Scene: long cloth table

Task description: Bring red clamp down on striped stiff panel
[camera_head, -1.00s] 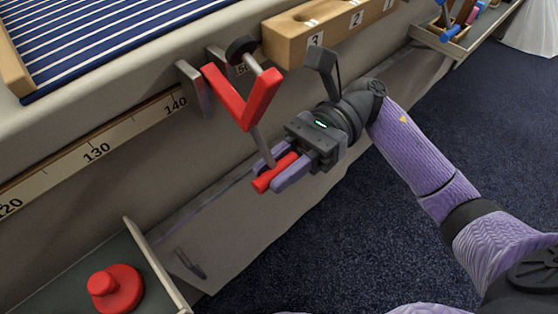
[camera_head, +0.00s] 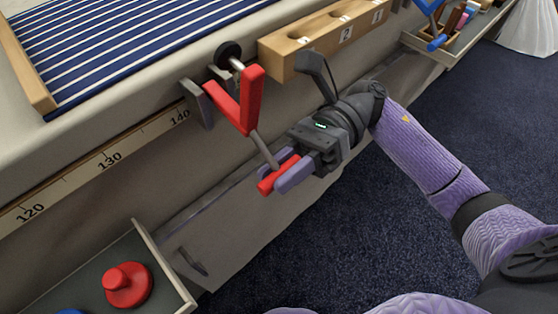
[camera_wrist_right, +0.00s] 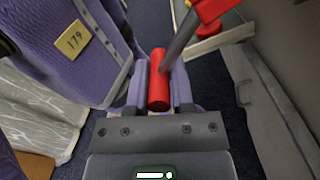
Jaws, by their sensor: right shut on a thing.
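The red clamp (camera_head: 250,100) stands at the table's front edge, with a dark round pad on a spindle at its top and a grey rod running down to a red handle. My right gripper (camera_head: 280,177) is shut on the clamp's red handle (camera_head: 268,187). The handle also shows between the fingers in the right wrist view (camera_wrist_right: 158,92). The striped stiff panel (camera_head: 110,40), blue and white with a wooden edge strip, lies on the table at the upper left. The dark pad is apart from the panel, to its right. My left gripper is not in view.
A wooden block with numbered holes (camera_head: 320,40) sits on the table edge right of the clamp. A measuring strip (camera_head: 100,165) runs along the table front. An open drawer with a red knobbed weight (camera_head: 127,285) juts out at lower left. A tray (camera_head: 465,35) is at upper right.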

